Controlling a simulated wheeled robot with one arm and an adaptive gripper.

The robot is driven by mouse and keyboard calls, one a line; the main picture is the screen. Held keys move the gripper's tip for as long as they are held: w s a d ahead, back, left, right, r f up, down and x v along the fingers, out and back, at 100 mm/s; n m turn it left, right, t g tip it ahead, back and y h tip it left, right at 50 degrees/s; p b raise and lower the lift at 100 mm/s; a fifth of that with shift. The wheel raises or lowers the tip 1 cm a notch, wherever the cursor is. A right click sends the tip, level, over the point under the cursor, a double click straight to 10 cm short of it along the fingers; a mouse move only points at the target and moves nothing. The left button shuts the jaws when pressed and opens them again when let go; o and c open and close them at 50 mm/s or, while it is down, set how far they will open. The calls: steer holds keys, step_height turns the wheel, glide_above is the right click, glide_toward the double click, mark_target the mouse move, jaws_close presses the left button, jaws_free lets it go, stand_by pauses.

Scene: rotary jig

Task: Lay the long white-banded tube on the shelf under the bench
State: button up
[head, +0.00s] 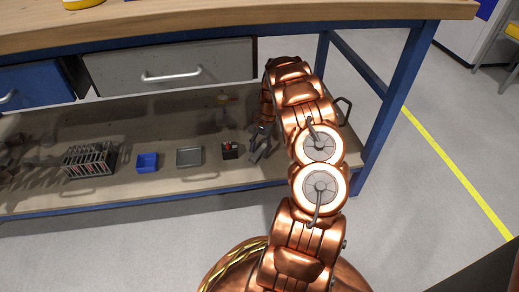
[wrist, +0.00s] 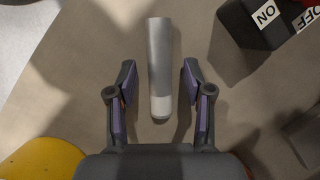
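A grey tube (wrist: 160,60) with a white band at its near end lies in the wrist view on a brown surface that appears to be the shelf. It points away between the fingers of my gripper (wrist: 159,72). The fingers are open, one on each side, with a gap to the tube on both sides. In the head view my gripper (head: 257,154) is low under the bench, over the right part of the wooden shelf (head: 205,178). I cannot make out the tube in the head view.
On the shelf stand a rack (head: 88,160), a blue bin (head: 148,162), a grey tray (head: 189,156) and a small dark box (head: 230,150). A dark box with ON/OFF labels (wrist: 268,14) is at upper right in the wrist view. A blue bench leg (head: 385,110) stands right of my arm.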

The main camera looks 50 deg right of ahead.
steer(key=shift+r, duration=0.1)
steer(key=s+v, duration=0.1)
steer(key=v, duration=1)
steer(key=shift+w+d+r, duration=0.2)
steer(key=shift+w+r, duration=0.15)
steer(key=shift+w, duration=0.15)
